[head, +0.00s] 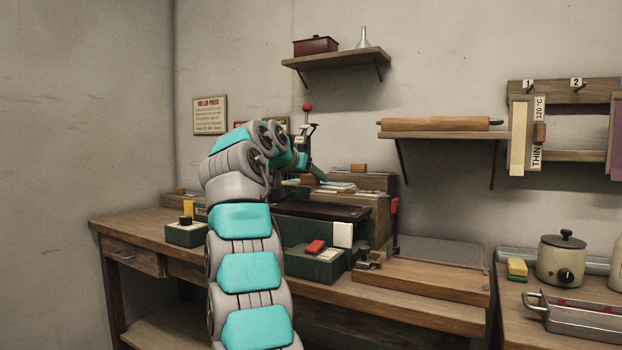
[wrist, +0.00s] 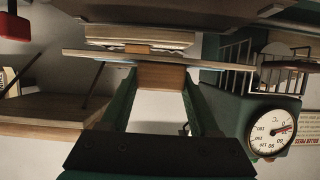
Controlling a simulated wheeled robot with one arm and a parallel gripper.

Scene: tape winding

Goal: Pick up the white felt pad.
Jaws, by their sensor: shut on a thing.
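In the wrist view, which is upside down, my gripper (wrist: 162,90) has its two green fingers shut on a wooden block (wrist: 162,76). The block sits on a thin, flat, pale plate, which looks like the white felt pad (wrist: 100,56). Its face is seen nearly edge-on and in shade. In the head view my gripper (head: 312,173) is above the bench, near the stack of pale and bluish pieces (head: 340,186). The pad's pale edge (head: 290,182) shows there only in part. I cannot tell whether it touches anything beneath.
A pale layered piece (wrist: 140,38) lies close beyond the plate. A dial gauge (wrist: 270,132) and a wire rack (wrist: 232,68) are at the right of the wrist view. A green box with a red button (head: 315,247) stands on the bench. A wall shelf (head: 440,134) holds a rolling pin.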

